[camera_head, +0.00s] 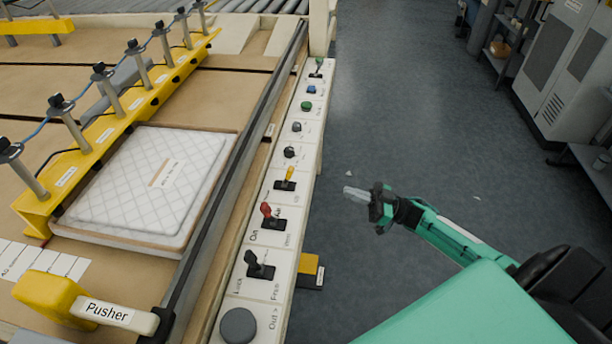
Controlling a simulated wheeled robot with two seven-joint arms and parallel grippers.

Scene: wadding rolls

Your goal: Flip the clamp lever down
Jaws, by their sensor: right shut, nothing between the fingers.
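A white control panel strip along the table's right edge carries several levers. They are a black lever (252,260) beside faint text that looks like "Lock" and "Free", a red-knobbed lever (266,210) near "On", a yellow lever (289,174) and a green-knobbed lever (318,63) at the far end. I cannot read which one is the clamp lever. The red and black levers stand raised from their bases. My right gripper (349,192) is shut and empty. It hangs over the floor, right of the panel and apart from every lever. My left gripper is out of view.
A quilted white pad (150,185) lies on the table beside a yellow bar (120,122) with several posts. A yellow "Pusher" handle (50,296) is at the lower left. Round knobs and buttons share the panel. Grey cabinets (565,65) stand at the far right. The floor between is mostly clear.

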